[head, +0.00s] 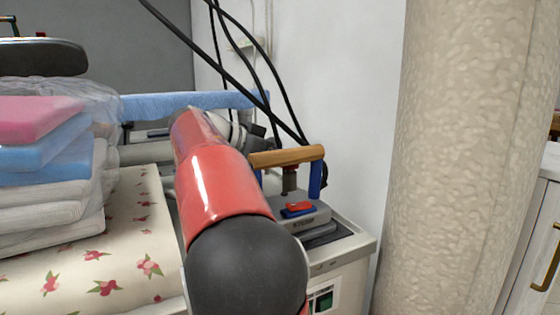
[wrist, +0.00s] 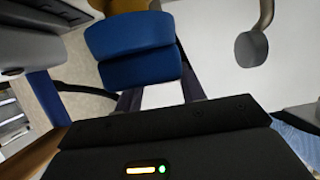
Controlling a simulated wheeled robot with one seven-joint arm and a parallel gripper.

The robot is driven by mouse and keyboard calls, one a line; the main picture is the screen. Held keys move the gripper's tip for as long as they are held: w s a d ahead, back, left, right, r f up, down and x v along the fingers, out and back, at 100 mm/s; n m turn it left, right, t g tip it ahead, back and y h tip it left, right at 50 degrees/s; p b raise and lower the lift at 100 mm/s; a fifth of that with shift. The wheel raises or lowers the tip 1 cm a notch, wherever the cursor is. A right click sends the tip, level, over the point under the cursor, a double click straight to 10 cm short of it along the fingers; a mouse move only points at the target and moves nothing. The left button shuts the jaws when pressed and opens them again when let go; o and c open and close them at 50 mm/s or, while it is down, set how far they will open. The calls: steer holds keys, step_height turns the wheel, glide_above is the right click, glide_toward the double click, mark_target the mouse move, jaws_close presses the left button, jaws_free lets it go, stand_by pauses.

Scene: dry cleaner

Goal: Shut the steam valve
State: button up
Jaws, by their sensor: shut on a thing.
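In the wrist view, a thick blue handle (wrist: 140,68) with a brass-yellow part (wrist: 105,8) behind it sits between the dark fingers of my gripper (wrist: 162,98). I take this to be the steam valve; its body is mostly cut off by the frame edge, so its turn position cannot be read. My gripper is shut on the blue handle. In the head view, my red arm reaches away past the iron, and the fingers and the valve are hidden there.
An iron with a wooden handle (head: 287,156) stands on a pale cabinet (head: 345,250), close right of my arm. A blue padded board (head: 190,103) lies behind. Folded laundry (head: 40,175) is at left. Black cables hang above, and a textured column (head: 470,160) stands at right.

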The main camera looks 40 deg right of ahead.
steer(key=o, duration=1)
steer(key=v, duration=0.7)
steer(key=shift+w+a+r, duration=0.1)
steer(key=shift+a+r, duration=0.05)
steer(key=shift+a, duration=0.2)
